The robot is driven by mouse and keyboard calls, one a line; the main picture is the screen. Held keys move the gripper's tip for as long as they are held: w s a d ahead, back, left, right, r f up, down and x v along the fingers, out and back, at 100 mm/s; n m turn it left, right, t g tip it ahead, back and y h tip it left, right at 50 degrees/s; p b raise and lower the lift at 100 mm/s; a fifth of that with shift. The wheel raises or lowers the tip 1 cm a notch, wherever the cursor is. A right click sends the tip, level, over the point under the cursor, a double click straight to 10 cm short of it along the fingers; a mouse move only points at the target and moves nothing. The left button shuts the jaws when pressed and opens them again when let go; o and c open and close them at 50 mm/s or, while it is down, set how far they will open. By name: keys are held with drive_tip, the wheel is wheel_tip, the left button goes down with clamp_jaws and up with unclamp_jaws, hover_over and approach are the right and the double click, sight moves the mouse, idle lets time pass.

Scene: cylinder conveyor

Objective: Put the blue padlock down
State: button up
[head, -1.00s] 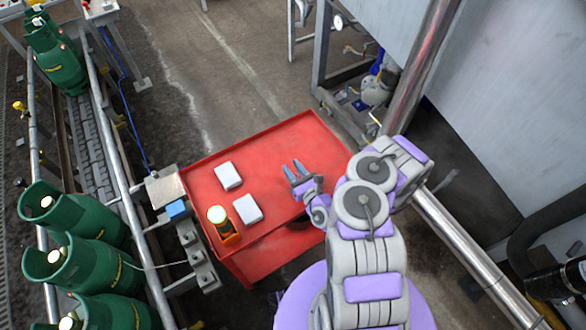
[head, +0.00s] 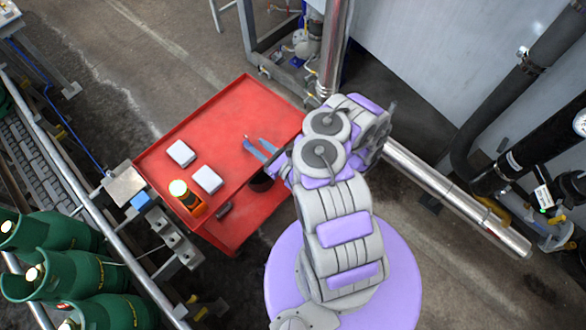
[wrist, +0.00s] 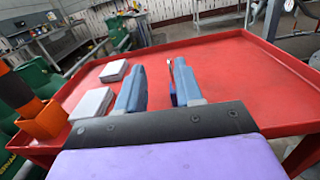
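The blue padlock (wrist: 173,95) is small and partly hidden in the wrist view. Its blue body shows between my two fingers, close along the inner side of the right finger, with a thin shackle above it. My gripper (wrist: 160,85) has its fingers apart, with a gap between the left finger and the padlock. In the head view my gripper (head: 259,148) is over the red table top (head: 230,110), right of the white blocks. A small light and orange bit shows by the fingertips there. I cannot tell whether the padlock touches the finger or the table.
Two white blocks (head: 181,153) (head: 207,180) and an orange holder with a light-topped cylinder (head: 187,197) stand on the left part of the table. Green gas cylinders (head: 70,265) line the conveyor at left. The table's far part is clear. A raised rim surrounds it.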

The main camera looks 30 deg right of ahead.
drive_tip(key=w+a+r+n+g+y, duration=0.15)
drive_tip(key=a+r+n+y, duration=0.35)
drive_tip(key=r, duration=0.5)
drive_tip(key=a+r+n+g+y, duration=0.2)
drive_tip(key=a+r+n+y, duration=0.2)
drive_tip(key=a+r+y, duration=0.35)
drive_tip(key=s+a+r+n+g+y, duration=0.1)
drive_tip(key=s+a+r+n+g, duration=0.4)
drive_tip(key=s+r+n+g, duration=0.25)
drive_tip(key=s+a+r+n+g+y, duration=0.1)
drive_tip(key=s+a+r+n+g, duration=0.5)
drive_tip(key=r+g, duration=0.3)
drive_tip(key=s+d+n+g+h, duration=0.2)
drive_tip(key=s+n+g+h, duration=0.15)
drive_tip(key=s+h, duration=0.3)
drive_tip(key=s+d+n+g+h, duration=0.25)
drive_tip(key=s+n+h, duration=0.25)
drive_tip(key=s, duration=0.3)
drive_tip(key=s+d+r+t+h, duration=0.1)
drive_tip(key=s+d+t+h, duration=0.1)
drive_tip(key=d, duration=0.6)
drive_tip(key=s+d+n+t+h, duration=0.1)
drive_tip(key=s+d+t+h, duration=0.2)
drive_tip(key=d+t+h, duration=0.2)
drive_tip(key=d+h, duration=0.2)
drive_tip(key=d, duration=0.1)
drive_tip(key=shift+d+r+h, duration=0.3)
drive_tip(key=shift+d+r, duration=0.05)
drive_tip(key=shift+d, duration=0.05)
